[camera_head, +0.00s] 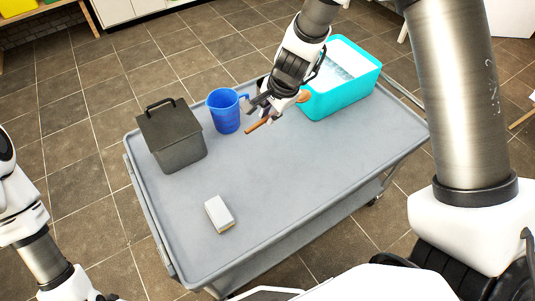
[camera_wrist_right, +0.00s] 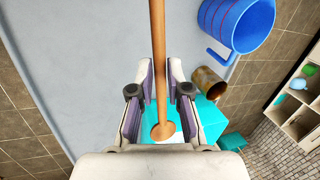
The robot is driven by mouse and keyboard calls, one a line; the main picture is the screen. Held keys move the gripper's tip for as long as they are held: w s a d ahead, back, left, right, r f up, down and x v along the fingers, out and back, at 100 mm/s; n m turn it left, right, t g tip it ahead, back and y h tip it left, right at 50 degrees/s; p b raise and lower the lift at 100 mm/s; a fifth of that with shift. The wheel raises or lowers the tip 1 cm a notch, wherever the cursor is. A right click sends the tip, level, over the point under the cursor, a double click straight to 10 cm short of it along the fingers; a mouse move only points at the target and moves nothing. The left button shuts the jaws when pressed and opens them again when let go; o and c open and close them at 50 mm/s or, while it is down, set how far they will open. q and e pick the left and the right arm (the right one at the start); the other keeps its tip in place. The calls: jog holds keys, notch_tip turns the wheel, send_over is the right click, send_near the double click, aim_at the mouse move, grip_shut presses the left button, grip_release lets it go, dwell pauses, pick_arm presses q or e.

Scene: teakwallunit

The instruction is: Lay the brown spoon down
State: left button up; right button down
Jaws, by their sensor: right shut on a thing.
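The brown spoon (camera_head: 258,125) is in my right gripper (camera_head: 268,109), above the far part of the grey cart. In the right wrist view the spoon's long handle (camera_wrist_right: 157,45) runs between the two fingers of my right gripper (camera_wrist_right: 161,75), with its rounded bowl (camera_wrist_right: 163,132) on the near side, towards the wrist. The handle's far end points away from the wrist over the pale cart top. Whether the spoon touches the cart I cannot tell. My left arm shows at the lower left of the head view; its gripper is out of view.
The grey cart (camera_head: 285,190) has clear room in its middle and right. On it stand a dark lidded box (camera_head: 178,150), a blue mug (camera_head: 225,112), a turquoise tub (camera_head: 345,98) and a white sponge-like block (camera_head: 219,213). A brown cylinder (camera_wrist_right: 209,82) shows in the wrist view.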

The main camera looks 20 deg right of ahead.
jog(key=b, duration=0.5)
send_over(267, 158)
notch_tip(267, 158, down, 8)
jog(key=f, duration=0.1)
pick_arm(q)
notch_tip(267, 158, down, 8)
pick_arm(e)
jog(key=shift+s+d+r+h, duration=0.15)
jog(key=shift+s+r+h, duration=0.25)
jog(key=shift+s, duration=0.05)
pick_arm(q)
jog(key=shift+f, duration=0.2)
notch_tip(267, 158, down, 8)
jog(key=b, duration=0.8)
pick_arm(e)
notch_tip(267, 158, down, 8)
pick_arm(q)
jog(key=shift+f+b, duration=0.5)
pick_arm(e)
jog(key=shift+f, duration=0.55)
jog(key=c, duration=1.1)
grip_release()
jog(key=shift+o, duration=0.2)
jog(key=shift+r, duration=0.15)
